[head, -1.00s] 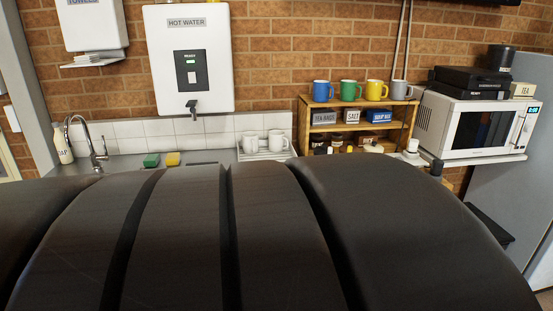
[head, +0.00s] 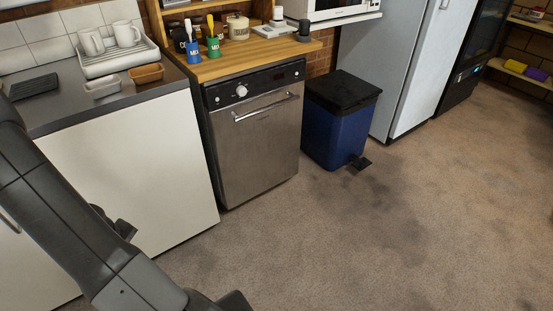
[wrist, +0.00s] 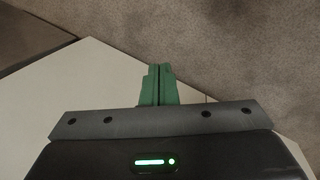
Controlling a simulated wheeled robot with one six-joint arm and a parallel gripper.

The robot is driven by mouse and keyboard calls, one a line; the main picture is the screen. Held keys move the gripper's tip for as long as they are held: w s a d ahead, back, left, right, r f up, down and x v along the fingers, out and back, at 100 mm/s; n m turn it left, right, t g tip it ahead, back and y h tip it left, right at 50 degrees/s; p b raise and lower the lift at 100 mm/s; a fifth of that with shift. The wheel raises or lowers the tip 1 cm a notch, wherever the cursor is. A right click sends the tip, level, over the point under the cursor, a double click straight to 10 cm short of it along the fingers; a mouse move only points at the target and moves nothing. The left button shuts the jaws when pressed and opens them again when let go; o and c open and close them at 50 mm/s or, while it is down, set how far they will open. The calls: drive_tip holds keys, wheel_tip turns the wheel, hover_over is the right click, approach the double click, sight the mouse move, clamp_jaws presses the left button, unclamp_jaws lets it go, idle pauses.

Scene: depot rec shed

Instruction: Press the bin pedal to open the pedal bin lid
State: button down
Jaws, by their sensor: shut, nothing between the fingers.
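The pedal bin (head: 333,130) is dark blue and stands on the floor between the dishwasher and the white fridge. Its black lid (head: 343,91) is down. The black bin pedal (head: 361,163) sticks out low at the front of the bin. My gripper shows in the wrist view (wrist: 158,82) with its green fingers together and nothing between them. In that view it is over a pale cabinet panel and carpet. The bin does not show in the wrist view. In the head view my arm is at the left, well apart from the bin, and the fingers cannot be made out.
A steel dishwasher (head: 256,130) stands left of the bin, under a wooden counter (head: 255,58). The white cabinet (head: 140,165) is at the left, close to my arm. The fridge (head: 415,70) is right of the bin. The carpet (head: 330,240) in front is clear.

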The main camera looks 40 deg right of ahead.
drive_tip(key=s+a+f+n+b, duration=0.1)
drive_tip(key=s+a+f+b, duration=0.1)
drive_tip(key=f, duration=1)
drive_tip(key=s+a+f+n+g+y+b, duration=0.1)
drive_tip(key=s+a+f+b, duration=0.2)
drive_tip(key=a+f, duration=0.4)
drive_tip(key=s+a+f+n+b, duration=0.1)
drive_tip(key=a+f+b, duration=0.3)
drive_tip(key=f, duration=1.4)
drive_tip(key=shift+s+a+g+y, duration=0.15)
drive_tip(key=shift+s+g+y, duration=0.15)
drive_tip(key=shift+s, duration=0.6)
